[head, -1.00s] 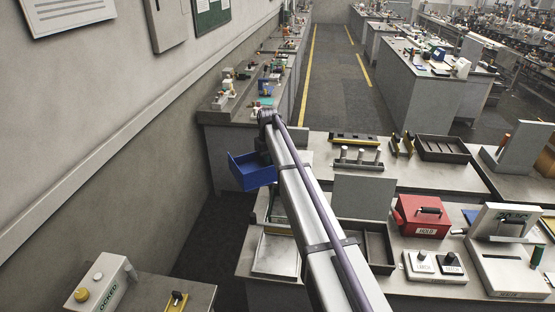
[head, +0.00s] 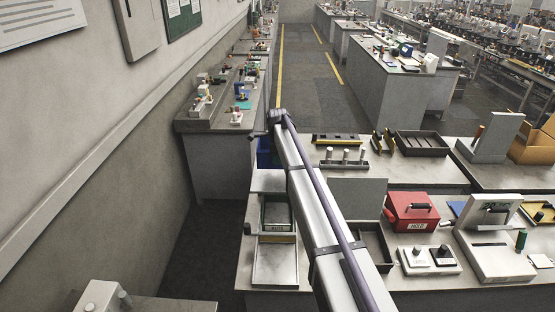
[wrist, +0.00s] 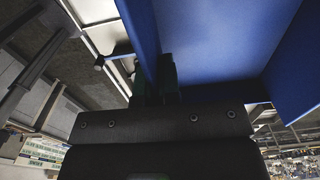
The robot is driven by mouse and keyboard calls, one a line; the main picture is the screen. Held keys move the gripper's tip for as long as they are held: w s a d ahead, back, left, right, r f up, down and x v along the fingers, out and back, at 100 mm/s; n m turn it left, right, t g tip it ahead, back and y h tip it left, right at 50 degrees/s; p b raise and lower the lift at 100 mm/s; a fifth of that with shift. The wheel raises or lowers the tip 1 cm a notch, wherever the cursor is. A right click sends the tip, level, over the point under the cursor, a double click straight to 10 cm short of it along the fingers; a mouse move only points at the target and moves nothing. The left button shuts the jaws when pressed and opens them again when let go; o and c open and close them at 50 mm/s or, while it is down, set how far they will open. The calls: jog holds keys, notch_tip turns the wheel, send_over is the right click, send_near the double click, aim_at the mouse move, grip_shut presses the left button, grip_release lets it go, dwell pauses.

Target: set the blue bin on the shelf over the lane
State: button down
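The blue bin (head: 264,155) shows in the head view as a small blue patch left of my arm's far end; the arm hides most of it. In the wrist view the blue bin (wrist: 215,45) fills the upper middle and right, close to the camera. My gripper (wrist: 156,82) is shut on one wall of the bin, with its dark fingers at that wall. The bin is held up near the far left corner of the bench. I cannot pick out the shelf over the lane in these frames.
A bench (head: 430,178) right of my arm carries a red box (head: 411,211), a dark tray (head: 421,144) and fixtures. A green-edged tray (head: 277,212) lies left of the arm. A wall (head: 120,160) runs along the left. The floor (head: 207,245) between wall and bench is clear.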

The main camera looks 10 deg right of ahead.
aim_at(278, 168)
notch_tip(278, 168, down, 7)
jog(key=b, duration=0.7)
jog(key=shift+f+b, duration=0.5)
jog(key=shift+b, duration=0.05)
dwell(0.3)
jog(key=c, duration=1.2)
grip_release()
jog(key=shift+c, duration=0.2)
notch_tip(278, 168, up, 11)
jog(key=p, duration=1.1)
jog(key=shift+r, duration=0.1)
